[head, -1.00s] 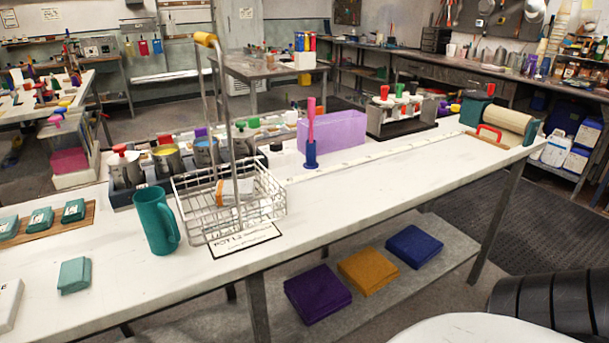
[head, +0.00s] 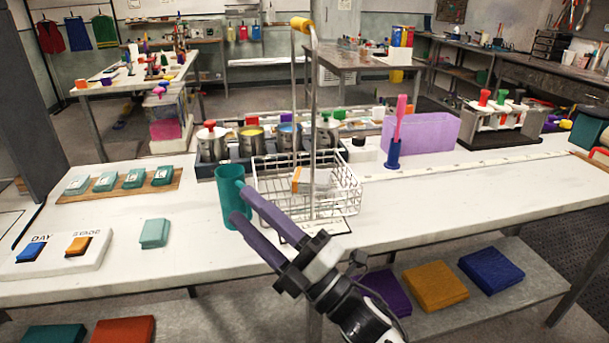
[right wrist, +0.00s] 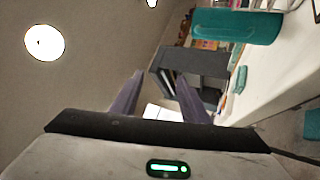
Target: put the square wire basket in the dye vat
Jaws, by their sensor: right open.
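The square wire basket (head: 338,195) stands on the white table, with a tall metal handle topped by a yellow grip. A small pale bundle with an orange part (head: 308,181) lies in it. A lavender open tub (head: 425,133) stands behind and right of the basket; I cannot tell for sure that it is the dye vat. My right gripper (head: 241,204) is open and empty, its purple fingers in front of the teal mug and the basket's left side, apart from the handle. Its fingers (right wrist: 160,76) also show in the right wrist view. My left gripper is not in view.
The teal mug (head: 230,195) stands close left of the basket. Several metal pots (head: 211,145) stand behind it. A blue stand with a pink-handled tool (head: 394,150) is between basket and tub. A dark rack (head: 500,125) stands farther right. The table front at right is clear.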

